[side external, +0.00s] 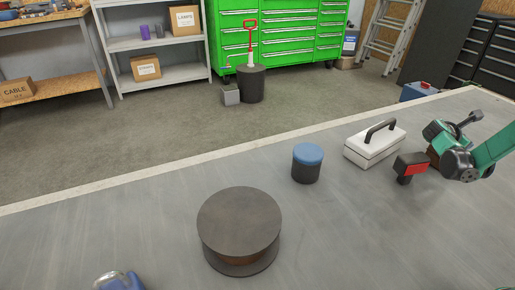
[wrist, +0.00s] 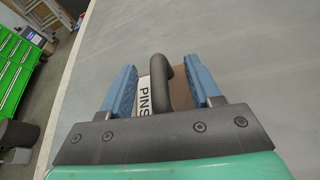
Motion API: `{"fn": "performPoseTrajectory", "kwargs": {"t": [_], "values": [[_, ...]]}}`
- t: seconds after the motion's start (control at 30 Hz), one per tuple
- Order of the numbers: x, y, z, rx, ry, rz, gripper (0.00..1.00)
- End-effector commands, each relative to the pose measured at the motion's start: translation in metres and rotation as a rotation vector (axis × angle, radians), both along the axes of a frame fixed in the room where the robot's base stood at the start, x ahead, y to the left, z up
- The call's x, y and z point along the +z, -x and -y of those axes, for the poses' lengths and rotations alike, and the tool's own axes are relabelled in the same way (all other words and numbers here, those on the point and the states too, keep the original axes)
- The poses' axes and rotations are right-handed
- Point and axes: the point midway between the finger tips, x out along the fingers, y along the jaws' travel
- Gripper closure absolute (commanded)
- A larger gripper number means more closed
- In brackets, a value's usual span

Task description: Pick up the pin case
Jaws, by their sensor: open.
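In the wrist view the pin case (wrist: 146,96) shows a white label reading PINS beside a brown face. Its thick dark handle (wrist: 162,72) arches up between the two blue fingers of my gripper (wrist: 162,67). The gripper is open, with a gap visible on each side of the handle. In the side view a small brown part (side external: 433,156), probably this case, shows behind my green wrist. Most of the case and my fingertips are hidden there.
A black and red tool (side external: 408,166) stands close left of my wrist. A white case with a black handle (side external: 372,146), a blue-topped canister (side external: 306,165) and a large dark spool (side external: 239,222) stand farther left. The table's pale edge (side external: 250,145) runs behind them.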

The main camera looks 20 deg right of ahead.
Motion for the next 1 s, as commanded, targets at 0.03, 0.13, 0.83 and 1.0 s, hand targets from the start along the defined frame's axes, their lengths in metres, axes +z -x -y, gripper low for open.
{"fn": "performPoseTrajectory", "kwargs": {"t": [0.03,0.13,0.83,1.0], "values": [[-0.0012,0.0000,0.0030,-0.001,0.000,0.001,0.43],[-0.0020,0.0000,0.0047,-0.001,0.000,0.001,0.43],[-0.0018,-0.0004,0.0041,0.001,-0.002,0.002,1.00],[-0.0019,-0.0004,0.0040,0.000,-0.002,0.003,1.00]]}}
